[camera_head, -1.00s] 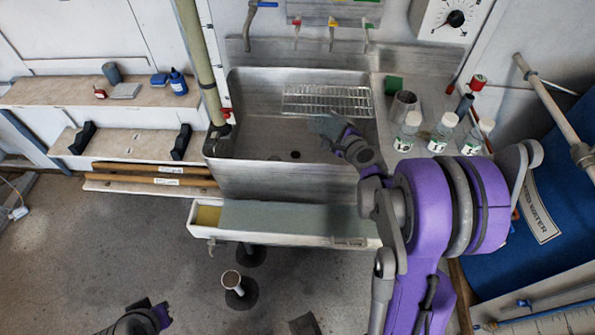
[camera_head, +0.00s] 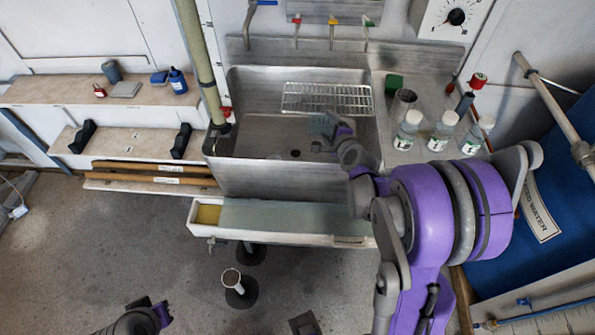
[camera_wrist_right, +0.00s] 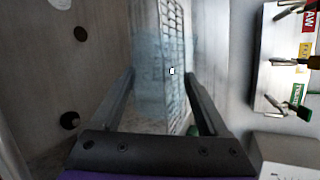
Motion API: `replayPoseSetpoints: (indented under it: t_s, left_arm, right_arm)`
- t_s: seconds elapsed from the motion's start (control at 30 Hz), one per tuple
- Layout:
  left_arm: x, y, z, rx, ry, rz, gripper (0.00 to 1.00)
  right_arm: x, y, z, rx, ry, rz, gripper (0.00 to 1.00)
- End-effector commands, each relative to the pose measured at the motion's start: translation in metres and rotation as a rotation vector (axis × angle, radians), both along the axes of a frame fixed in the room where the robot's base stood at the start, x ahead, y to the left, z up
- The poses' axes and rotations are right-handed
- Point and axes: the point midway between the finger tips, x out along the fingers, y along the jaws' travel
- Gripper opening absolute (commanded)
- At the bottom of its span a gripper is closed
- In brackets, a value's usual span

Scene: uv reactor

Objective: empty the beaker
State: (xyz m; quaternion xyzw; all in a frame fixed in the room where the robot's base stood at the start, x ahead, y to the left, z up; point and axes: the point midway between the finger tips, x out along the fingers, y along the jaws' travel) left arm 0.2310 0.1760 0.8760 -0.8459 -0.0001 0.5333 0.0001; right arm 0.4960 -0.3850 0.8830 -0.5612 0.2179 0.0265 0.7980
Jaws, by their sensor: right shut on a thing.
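My right gripper (camera_head: 333,134) is over the sink (camera_head: 250,170), shut on a clear, faintly blue beaker (camera_head: 321,124). In the right wrist view the see-through beaker (camera_wrist_right: 150,75) stands between the two fingers (camera_wrist_right: 160,95). Its outline is faint, and I cannot tell its exact tilt or whether anything is in it. The sink's basin and drain (camera_head: 295,153) lie below and left of the beaker. My left gripper (camera_head: 152,309) is low at the bottom left, away from the sink; its jaw opening is unclear.
A wire rack (camera_head: 328,99) spans the sink's back. Three taps (camera_head: 331,35) hang above it. Several labelled bottles (camera_head: 444,130) and a metal cup (camera_head: 403,103) stand on the right counter. A green pipe (camera_head: 198,60) runs down the sink's left side.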

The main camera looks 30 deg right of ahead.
Motion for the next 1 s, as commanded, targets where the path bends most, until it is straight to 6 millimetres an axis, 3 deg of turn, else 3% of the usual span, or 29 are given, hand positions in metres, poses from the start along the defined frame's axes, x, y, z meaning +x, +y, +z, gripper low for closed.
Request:
replayPoseSetpoints:
  t_s: [0.47, 1.0]
  left_arm:
    - [-0.003, 0.0, -0.017, 0.0, 0.006, 0.0, 0.0]
    - [-0.005, 0.0, -0.035, 0.0, 0.012, 0.0, 0.0]
  right_arm:
    - [0.004, 0.016, -0.006, -0.114, 0.034, 0.003, 0.2]
    - [0.006, 0.02, 0.002, -0.243, 0.076, 0.002, 0.2]
